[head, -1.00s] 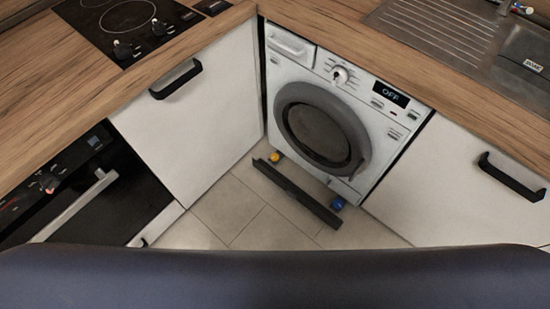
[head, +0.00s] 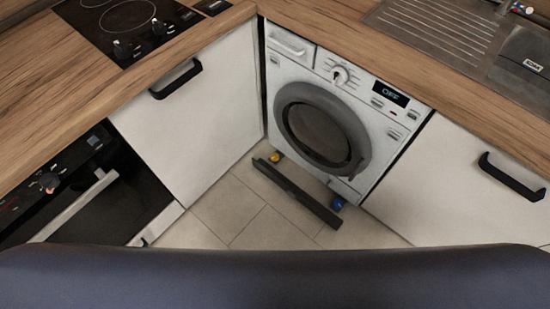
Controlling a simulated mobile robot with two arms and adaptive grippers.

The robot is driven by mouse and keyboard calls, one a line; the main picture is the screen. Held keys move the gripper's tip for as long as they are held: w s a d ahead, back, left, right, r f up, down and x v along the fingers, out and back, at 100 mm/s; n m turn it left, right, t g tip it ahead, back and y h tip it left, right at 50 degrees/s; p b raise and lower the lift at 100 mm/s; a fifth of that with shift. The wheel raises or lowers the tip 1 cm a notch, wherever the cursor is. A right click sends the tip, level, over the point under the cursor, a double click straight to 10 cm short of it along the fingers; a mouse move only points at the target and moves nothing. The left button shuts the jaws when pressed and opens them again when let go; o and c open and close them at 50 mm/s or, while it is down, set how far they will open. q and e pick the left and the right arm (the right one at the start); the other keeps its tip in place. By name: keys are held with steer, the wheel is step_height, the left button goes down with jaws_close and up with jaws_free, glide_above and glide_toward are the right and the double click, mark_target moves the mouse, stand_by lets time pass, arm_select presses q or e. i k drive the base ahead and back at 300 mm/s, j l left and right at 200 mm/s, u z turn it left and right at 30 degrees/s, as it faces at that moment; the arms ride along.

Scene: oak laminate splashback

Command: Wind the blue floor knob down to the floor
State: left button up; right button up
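The blue floor knob (head: 337,203) is at the bottom right front corner of the white washing machine (head: 380,120), close to the floor. Whether it touches the floor is too small to tell. Neither of my grippers is in view.
An oven (head: 90,190) is at left, a hob (head: 130,25) and sink (head: 490,40) above.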

mark_target(338, 204)
steer(key=k+z, duration=0.25)
steer(key=z, duration=0.2)
steer(key=k+z, duration=0.25)
steer(key=z, duration=0.15)
